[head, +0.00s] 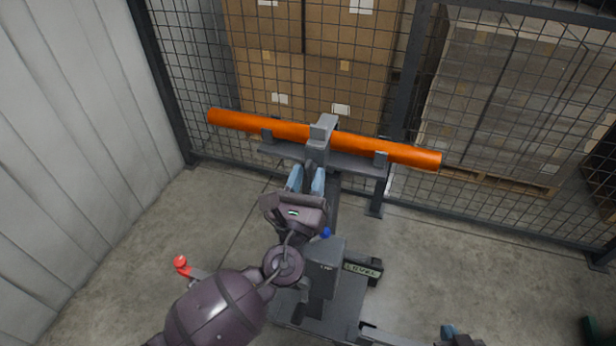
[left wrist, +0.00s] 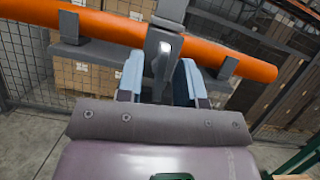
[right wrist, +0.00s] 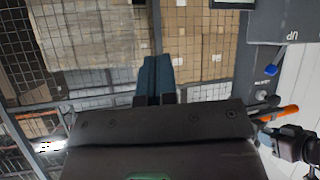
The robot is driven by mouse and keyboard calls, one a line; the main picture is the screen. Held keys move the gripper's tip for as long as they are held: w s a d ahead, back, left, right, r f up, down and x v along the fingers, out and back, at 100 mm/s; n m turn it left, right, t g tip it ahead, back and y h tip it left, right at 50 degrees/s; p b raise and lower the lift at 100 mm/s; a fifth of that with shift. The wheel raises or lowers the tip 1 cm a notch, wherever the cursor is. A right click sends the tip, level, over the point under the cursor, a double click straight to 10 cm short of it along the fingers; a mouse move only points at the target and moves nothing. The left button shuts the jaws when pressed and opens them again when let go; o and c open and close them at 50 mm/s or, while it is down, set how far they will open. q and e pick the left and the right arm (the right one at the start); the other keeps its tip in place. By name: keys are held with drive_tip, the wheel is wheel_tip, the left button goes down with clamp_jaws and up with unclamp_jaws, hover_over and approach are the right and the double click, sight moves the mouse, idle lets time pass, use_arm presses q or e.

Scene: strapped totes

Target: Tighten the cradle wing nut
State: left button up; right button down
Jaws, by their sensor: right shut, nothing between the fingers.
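An orange pipe (head: 390,151) lies across a grey cradle (head: 350,163), under a grey clamp (head: 322,132) at its middle. The pipe (left wrist: 90,22) and clamp (left wrist: 163,40) also show in the left wrist view. My left gripper (head: 306,180) is open just in front of the clamp. In the left wrist view its blue fingers (left wrist: 158,80) stand apart, with a grey part with a bright highlight between them; I cannot tell if they touch it. I cannot make out the wing nut clearly. My right gripper (right wrist: 158,70) is shut and empty, low at the right in the head view (head: 450,332).
A grey stand with an UP label (head: 325,255) and a blue knob (head: 326,233) is close beside my left arm. A LEVEL plate (head: 362,270) is on its right. A red knob (head: 180,262) is at the left.

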use_arm(q)
drive_tip(key=shift+s, duration=0.1)
